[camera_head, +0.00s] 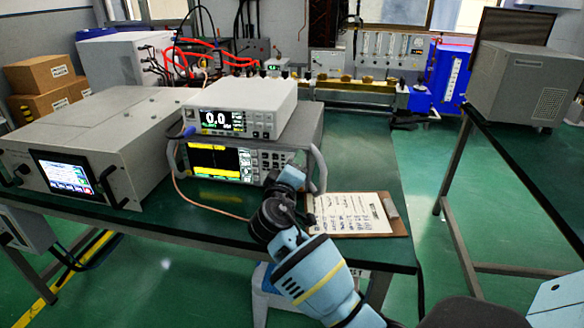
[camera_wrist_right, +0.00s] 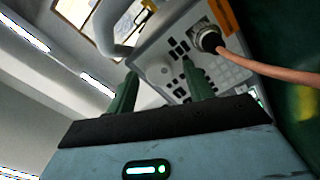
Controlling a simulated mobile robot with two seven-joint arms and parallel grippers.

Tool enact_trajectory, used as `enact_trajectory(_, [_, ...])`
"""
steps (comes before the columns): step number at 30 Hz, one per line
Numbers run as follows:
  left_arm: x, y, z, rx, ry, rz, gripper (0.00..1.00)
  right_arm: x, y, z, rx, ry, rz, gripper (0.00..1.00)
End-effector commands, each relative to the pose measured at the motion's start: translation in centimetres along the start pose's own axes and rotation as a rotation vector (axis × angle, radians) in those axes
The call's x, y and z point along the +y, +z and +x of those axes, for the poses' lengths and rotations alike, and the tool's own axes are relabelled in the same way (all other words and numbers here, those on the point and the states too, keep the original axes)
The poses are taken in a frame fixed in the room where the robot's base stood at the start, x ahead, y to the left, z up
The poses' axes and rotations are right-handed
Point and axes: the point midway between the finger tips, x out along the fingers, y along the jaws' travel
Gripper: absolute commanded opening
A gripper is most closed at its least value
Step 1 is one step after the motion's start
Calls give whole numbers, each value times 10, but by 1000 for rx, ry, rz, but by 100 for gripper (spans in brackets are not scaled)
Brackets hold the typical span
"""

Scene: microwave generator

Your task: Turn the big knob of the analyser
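The analyser (camera_head: 215,163) is the lower instrument on the green bench, with a lit yellow and dark screen and grey side handles. My right arm reaches to the right side of its front panel in the head view. The wrist hides the knob and fingertips there. In the right wrist view the panel is tilted, and a pale round knob (camera_wrist_right: 158,73) shows between the two green fingers of my right gripper (camera_wrist_right: 159,67). The fingers are apart, with a gap on both sides of the knob. Whether they touch the panel is unclear. My left gripper is not in view.
A white meter reading 0.0 (camera_head: 222,121) sits on the analyser. A pinkish cable (camera_wrist_right: 265,67) leaves a dark connector (camera_wrist_right: 209,39) beside the fingers. A clipboard (camera_head: 352,214) lies right of the analyser. A grey box with a screen (camera_head: 67,173) stands left.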

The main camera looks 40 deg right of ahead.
Motion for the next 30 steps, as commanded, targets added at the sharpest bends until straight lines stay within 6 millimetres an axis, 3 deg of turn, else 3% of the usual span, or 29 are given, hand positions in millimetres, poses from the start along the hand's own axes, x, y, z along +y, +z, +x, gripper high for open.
enact_trajectory(10, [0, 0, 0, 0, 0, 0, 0, 0, 0, -5, 1, 1, 0, 52])
enact_trajectory(22, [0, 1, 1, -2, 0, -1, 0, -1, 0, -63, 1, -2, 1, 52])
enact_trajectory(30, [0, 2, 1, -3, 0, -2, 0, 0, 0, -78, 0, 1, 0, 52])
